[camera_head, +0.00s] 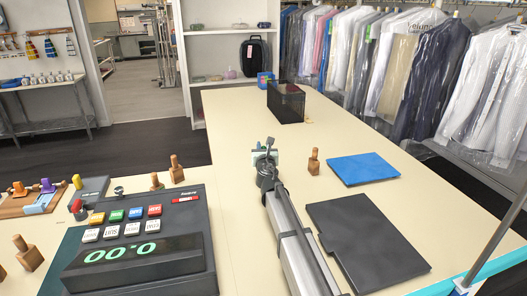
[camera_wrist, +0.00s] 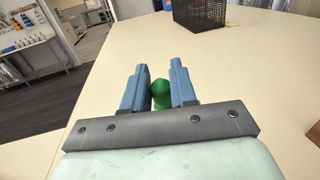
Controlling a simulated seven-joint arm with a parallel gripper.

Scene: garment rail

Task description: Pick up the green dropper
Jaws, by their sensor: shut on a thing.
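The green dropper (camera_wrist: 161,94) shows in the wrist view as a rounded green shape between the two blue fingers of my gripper (camera_wrist: 160,70). My gripper is shut on it. The lower part of the dropper is hidden behind the gripper's dark bar. In the head view my gripper (camera_head: 265,152) is over the middle of the cream counter (camera_head: 235,125), at the far end of my arm. The dropper cannot be made out there. I cannot tell how far it is above the counter.
A black mesh bin (camera_head: 286,102) stands farther back. A wooden bottle-shaped piece (camera_head: 314,162), a blue board (camera_head: 362,168) and a dark board (camera_head: 366,240) are to the right. A cash register (camera_head: 145,240) is at left. Bagged garments (camera_head: 400,70) hang beyond the counter.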

